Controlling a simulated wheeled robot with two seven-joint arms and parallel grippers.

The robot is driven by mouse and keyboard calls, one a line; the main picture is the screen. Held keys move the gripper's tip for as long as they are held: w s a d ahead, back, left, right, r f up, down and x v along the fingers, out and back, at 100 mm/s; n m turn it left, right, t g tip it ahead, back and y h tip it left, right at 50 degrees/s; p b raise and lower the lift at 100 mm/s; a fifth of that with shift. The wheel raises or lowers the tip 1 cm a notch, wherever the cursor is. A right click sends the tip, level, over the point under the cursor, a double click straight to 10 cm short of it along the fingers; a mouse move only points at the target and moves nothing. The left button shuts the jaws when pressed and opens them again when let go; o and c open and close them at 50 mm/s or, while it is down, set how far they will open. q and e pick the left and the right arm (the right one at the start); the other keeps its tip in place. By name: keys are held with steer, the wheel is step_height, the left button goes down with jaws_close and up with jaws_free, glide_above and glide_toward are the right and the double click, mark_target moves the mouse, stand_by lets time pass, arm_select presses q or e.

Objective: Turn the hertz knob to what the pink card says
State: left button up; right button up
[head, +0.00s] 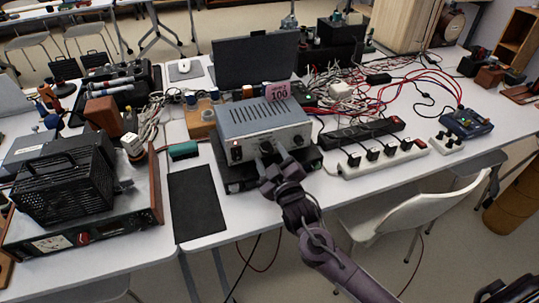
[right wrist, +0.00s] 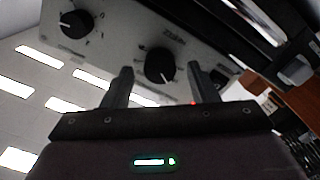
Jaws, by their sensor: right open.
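The grey signal box (head: 262,122) stands on the white table with a vented top. The pink card (head: 278,92) stands at the back of its top and reads 100; the smaller line above is hard to read. My right gripper (head: 267,167) is at the box's front panel and hides part of it. In the right wrist view, one black knob (right wrist: 160,65) lies between the open fingers of my right gripper (right wrist: 160,72), with gaps on both sides. Another black knob (right wrist: 76,24) is outside the fingers, to the left. The label by the nearer knob is blurred. My left gripper is out of view.
A white power strip (head: 380,158) and a black one (head: 360,132) lie right of the box. Red and dark cables tangle behind them. A dark mat (head: 197,200) lies left of the box. A black vented unit (head: 65,185) stands further left. A white chair (head: 410,215) is in front.

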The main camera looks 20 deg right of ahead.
steer(key=s, duration=0.7)
steer(key=shift+d, duration=0.1)
